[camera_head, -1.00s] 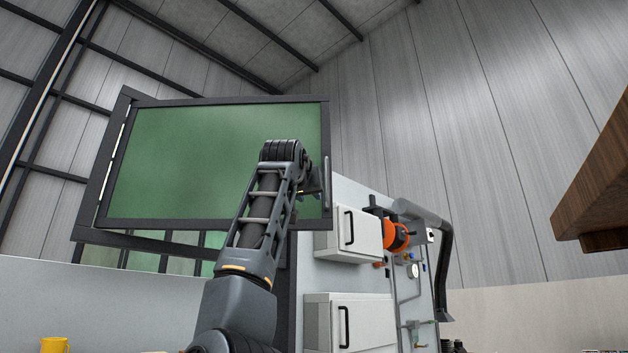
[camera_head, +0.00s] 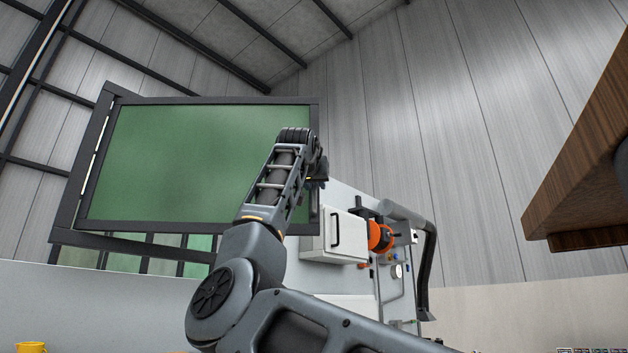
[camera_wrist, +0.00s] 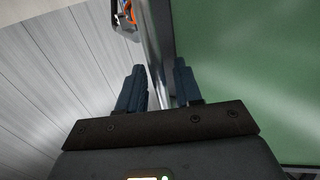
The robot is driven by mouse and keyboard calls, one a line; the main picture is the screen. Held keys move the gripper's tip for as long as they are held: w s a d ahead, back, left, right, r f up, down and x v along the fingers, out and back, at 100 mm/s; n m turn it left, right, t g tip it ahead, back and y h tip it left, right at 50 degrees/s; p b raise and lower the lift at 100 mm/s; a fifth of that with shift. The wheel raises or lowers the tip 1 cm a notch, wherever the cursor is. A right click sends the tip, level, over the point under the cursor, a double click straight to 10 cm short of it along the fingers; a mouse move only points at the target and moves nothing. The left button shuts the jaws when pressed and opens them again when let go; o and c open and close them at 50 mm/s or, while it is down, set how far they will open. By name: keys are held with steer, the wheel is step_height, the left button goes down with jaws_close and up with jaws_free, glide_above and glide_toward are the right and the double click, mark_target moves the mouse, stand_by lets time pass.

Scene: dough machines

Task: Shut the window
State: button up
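The window has a green pane (camera_head: 180,160) in a dark sash and stands open, its sash swung out from the dark outer frame (camera_head: 90,150) at its left side. My gripper (camera_head: 318,172) is at the right edge of the sash in the head view, mostly hidden behind my arm. In the wrist view my gripper (camera_wrist: 160,85) has its two dark blue fingers apart. The shiny vertical handle bar (camera_wrist: 155,40) of the window runs up between the fingers, with the green pane to its right. Contact with the fingers cannot be told.
A white cabinet (camera_head: 338,236) with a black handle, an orange machine part (camera_head: 380,236) and a grey pipe (camera_head: 428,260) stand right of the window. A wooden shelf or beam (camera_head: 580,190) juts in at the far right.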

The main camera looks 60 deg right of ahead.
steer(key=shift+d, duration=0.15)
steer(key=shift+c, duration=0.3)
jaws_close()
